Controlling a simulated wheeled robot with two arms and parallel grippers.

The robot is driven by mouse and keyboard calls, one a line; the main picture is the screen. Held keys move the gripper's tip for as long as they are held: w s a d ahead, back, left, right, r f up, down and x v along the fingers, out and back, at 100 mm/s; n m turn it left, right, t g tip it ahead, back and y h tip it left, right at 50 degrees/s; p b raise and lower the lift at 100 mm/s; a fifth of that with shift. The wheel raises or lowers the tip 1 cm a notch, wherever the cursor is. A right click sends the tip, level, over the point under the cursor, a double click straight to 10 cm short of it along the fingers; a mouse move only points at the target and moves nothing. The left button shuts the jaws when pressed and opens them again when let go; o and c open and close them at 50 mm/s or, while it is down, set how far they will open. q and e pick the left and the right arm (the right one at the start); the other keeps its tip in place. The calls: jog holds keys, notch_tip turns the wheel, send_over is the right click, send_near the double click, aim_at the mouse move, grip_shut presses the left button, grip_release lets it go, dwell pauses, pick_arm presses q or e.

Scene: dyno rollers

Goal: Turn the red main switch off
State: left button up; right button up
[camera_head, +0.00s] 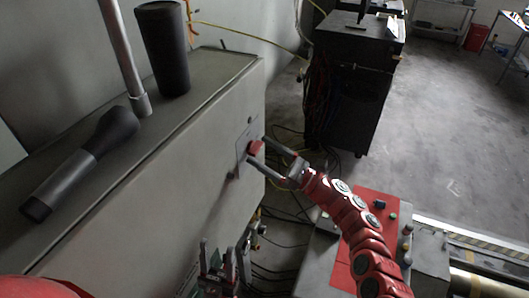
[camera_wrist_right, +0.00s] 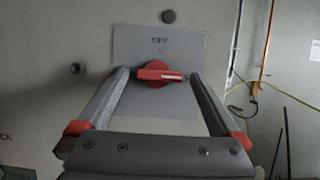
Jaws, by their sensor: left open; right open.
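The red main switch (camera_head: 255,147) sits on the side face of the grey cabinet (camera_head: 232,115). In the right wrist view the switch (camera_wrist_right: 158,74) is a red knob on a grey plate, with its handle lying roughly horizontal and "OFF" printed above it. My right gripper (camera_head: 260,151) is open at the switch; in its wrist view its fingers (camera_wrist_right: 159,76) lie on either side of the handle. I cannot tell whether they touch it. My left gripper (camera_head: 217,251) is open and empty, low beside the cabinet, away from the switch.
A dark cylinder (camera_head: 163,50) and a grey-black handheld tool (camera_head: 82,165) are on the cabinet top, near a metal pole (camera_head: 121,50). A red control panel with buttons (camera_head: 345,260) stands below my right arm. Cables lie on the floor beside a black cart (camera_head: 345,95).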

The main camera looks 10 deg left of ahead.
jog(key=c, duration=1.4)
jog(key=shift+o, duration=0.2)
jog(key=n+g+h+b, duration=0.1)
jog(key=n+g+b, duration=0.1)
jog(key=n+b, duration=0.4)
jog(key=n+g+h+b, duration=0.1)
jog(key=n+g+b, duration=0.2)
jog(key=n+b, duration=0.3)
jog(key=n+g+b, duration=0.2)
jog(key=n+b, duration=0.4)
jog(key=b, duration=0.2)
jog(key=shift+w+r+g+h, duration=0.25)
jog(key=shift+r+g+h, duration=0.05)
jog(key=shift+g+h, duration=0.1)
jog(key=shift+r+n+h+b, duration=0.15)
jog(key=shift+n+h+b, duration=0.3)
jog(key=shift+n, duration=0.65)
jog(key=shift+r+n+h+b, duration=0.15)
jog(key=shift+n+h+b, duration=0.25)
jog(key=shift+n, duration=0.7)
jog(key=o, duration=1.4)
jog(key=shift+c, duration=0.2)
jog(key=shift+d, duration=0.1)
